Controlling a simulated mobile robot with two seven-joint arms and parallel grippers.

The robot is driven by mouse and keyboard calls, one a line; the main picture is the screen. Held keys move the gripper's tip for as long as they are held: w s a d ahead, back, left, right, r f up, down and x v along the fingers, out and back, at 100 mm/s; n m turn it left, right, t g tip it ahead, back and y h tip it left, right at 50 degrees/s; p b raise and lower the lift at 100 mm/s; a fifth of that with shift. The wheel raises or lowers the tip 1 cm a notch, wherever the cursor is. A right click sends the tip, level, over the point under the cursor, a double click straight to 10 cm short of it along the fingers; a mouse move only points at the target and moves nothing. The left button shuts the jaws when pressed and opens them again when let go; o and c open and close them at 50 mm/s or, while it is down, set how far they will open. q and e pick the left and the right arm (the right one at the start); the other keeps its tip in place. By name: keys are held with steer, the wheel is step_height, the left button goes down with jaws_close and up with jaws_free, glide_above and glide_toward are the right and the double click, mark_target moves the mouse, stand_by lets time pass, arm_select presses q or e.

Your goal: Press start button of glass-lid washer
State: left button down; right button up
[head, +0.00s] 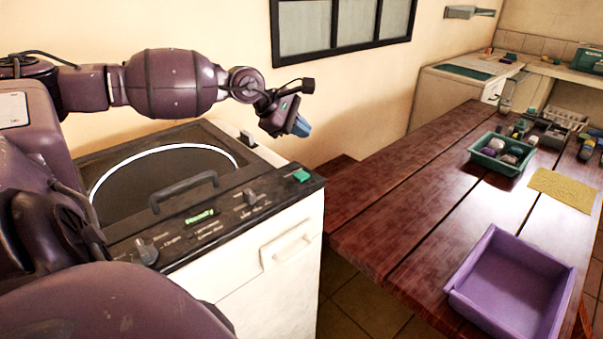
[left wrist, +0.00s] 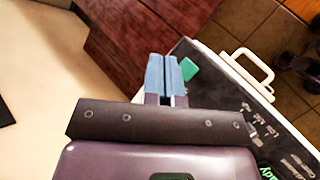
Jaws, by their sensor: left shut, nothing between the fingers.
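The washer (head: 270,250) stands at the left of the head view, with a round glass lid (head: 165,175) and a dark handle on top. Its black control panel (head: 215,222) has knobs and a lit green display. A green button (head: 301,176) sits at the panel's right end; it also shows in the left wrist view (left wrist: 190,68), just right of my fingertips. My left gripper (head: 301,127) is shut and empty, with blue fingertips, held above and behind the green button, apart from it. The left wrist view shows its two fingers (left wrist: 161,76) side by side. My right gripper is not seen.
A wooden table (head: 400,190) stands right of the washer. It bears a purple tray (head: 510,285), a green bin (head: 503,155) with several items and a yellow cloth (head: 562,190). The wall is close behind the washer. The space above the panel is free.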

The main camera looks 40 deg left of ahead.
arm_select(q)
steer(key=b, duration=0.3)
glide_above(301, 176)
step_height(301, 176, down, 7)
steer(key=shift+r, duration=0.1)
steer(key=shift+f, duration=1.05)
stand_by(0.8)
steer(key=shift+f, duration=0.15)
stand_by(0.5)
steer(key=shift+f+b, duration=0.25)
steer(key=shift+b, duration=0.05)
